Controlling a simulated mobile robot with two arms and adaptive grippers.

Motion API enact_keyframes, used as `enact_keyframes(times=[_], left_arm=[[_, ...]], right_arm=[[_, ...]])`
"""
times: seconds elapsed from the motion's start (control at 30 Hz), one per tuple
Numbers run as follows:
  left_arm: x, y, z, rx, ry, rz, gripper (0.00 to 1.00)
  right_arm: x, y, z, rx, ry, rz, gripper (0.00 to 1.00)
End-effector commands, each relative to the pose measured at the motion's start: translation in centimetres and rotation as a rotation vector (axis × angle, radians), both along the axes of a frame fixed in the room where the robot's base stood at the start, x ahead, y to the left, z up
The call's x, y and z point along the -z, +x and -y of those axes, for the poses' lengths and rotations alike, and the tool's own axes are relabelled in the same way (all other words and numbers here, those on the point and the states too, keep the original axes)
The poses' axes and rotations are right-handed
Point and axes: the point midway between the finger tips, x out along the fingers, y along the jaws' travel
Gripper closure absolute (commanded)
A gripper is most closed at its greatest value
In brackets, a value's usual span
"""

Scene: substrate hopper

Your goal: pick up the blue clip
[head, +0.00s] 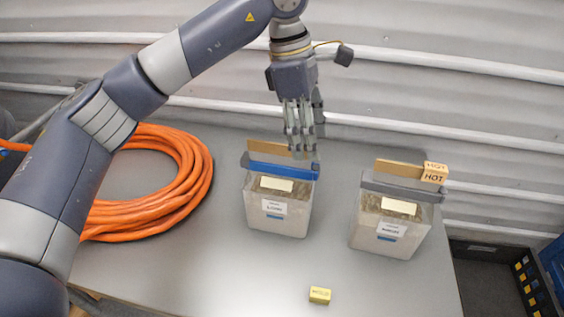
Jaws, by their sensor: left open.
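The blue clip (282,171) is a long bar across the top of the left substrate bag (280,215), which stands upright on the table. A tan strip of the bag top shows behind the clip. My left gripper (304,150) points down from above, open, with its fingers just above and partly in front of the clip's right half. I cannot tell whether the fingertips touch the clip. My right gripper is not in view.
A second bag (388,240) with a grey clip (400,187) and a tan "HOT" tag (434,173) stands to the right. A small yellow block (319,295) lies in front. An orange hose coil (185,190) lies at left. The table (220,275) is bare at front centre.

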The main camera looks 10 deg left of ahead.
Motion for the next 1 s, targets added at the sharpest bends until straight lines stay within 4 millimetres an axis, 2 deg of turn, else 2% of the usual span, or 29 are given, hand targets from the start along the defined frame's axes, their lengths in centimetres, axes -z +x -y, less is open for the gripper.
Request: enact_keyframes(times=[0.03,0.1,0.23,0.6,0.73,0.87,1.0], left_arm=[[-0.8,0.6,-2.0,-0.014,0.076,0.024,0.49],[-1.6,1.0,-4.2,-0.032,0.157,0.038,0.49],[-2.4,1.3,-6.2,-0.048,0.233,0.049,0.49],[2.2,1.2,-6.4,-0.049,0.239,0.046,0.49],[3.0,1.2,-6.3,-0.05,0.238,0.048,0.49],[4.2,0.9,-6.0,-0.048,0.239,0.044,0.49],[6.3,0.6,-5.7,-0.05,0.238,0.043,0.49]], right_arm=[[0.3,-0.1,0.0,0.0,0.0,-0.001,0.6],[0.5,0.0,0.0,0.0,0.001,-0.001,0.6],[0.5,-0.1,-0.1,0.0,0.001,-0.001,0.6],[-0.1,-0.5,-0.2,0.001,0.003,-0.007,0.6],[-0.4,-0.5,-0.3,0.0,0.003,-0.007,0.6],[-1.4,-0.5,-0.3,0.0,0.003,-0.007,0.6],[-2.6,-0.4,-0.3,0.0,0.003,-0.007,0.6]])
